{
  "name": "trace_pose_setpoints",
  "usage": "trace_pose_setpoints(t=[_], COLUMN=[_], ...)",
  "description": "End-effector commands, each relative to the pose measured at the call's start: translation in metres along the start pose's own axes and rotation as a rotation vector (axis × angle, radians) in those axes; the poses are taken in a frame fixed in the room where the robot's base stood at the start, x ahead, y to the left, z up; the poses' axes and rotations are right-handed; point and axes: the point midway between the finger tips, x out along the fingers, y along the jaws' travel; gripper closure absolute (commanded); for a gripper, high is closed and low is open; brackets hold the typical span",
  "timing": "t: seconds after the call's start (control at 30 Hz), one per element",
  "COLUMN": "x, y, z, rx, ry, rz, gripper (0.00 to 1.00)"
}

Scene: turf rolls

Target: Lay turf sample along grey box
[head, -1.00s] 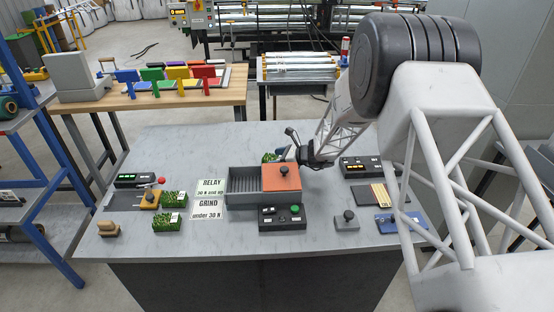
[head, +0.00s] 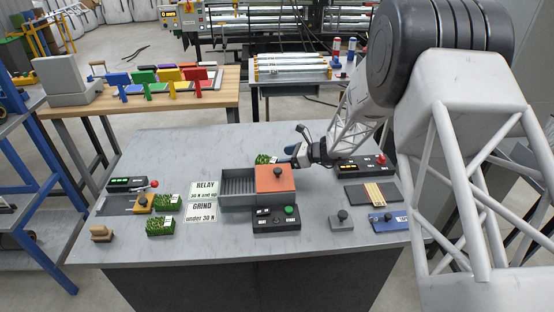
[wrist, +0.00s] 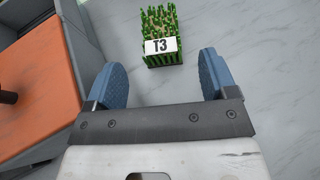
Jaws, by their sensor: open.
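A green turf sample tagged T3 (wrist: 160,25) lies on the table just beyond my fingertips in the wrist view. In the head view this turf (head: 264,159) shows behind the grey box (head: 237,202), partly hidden. The box has a ribbed open left part and an orange lid (head: 275,178) with a dark knob on its right part. My gripper (wrist: 162,84) is open, its two blue fingers apart with nothing between them. In the head view my gripper (head: 290,149) is behind the box's right side. Two more turf samples (head: 167,202) (head: 161,226) lie left of the box.
RELAY and GRIND signs (head: 200,212) lie left of the box. A button panel (head: 276,218) stands in front of it. A lit panel (head: 357,167), a striped dark pad (head: 372,194) and a knobbed block (head: 340,220) are to the right. The front edge is clear.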

Motion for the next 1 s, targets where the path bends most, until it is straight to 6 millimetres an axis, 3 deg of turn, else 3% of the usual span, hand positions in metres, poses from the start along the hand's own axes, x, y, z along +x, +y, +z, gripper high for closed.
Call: trace_pose_setpoints(t=[0.2,0.4,1.0], x=[-0.032,-0.046,-0.050], y=[0.000,0.000,0.000], z=[0.000,0.000,0.000], rx=[0.000,0.000,0.000], ry=[0.000,0.000,0.000], rz=[-0.001,0.000,0.000], gripper=[0.22,0.22,0.22])
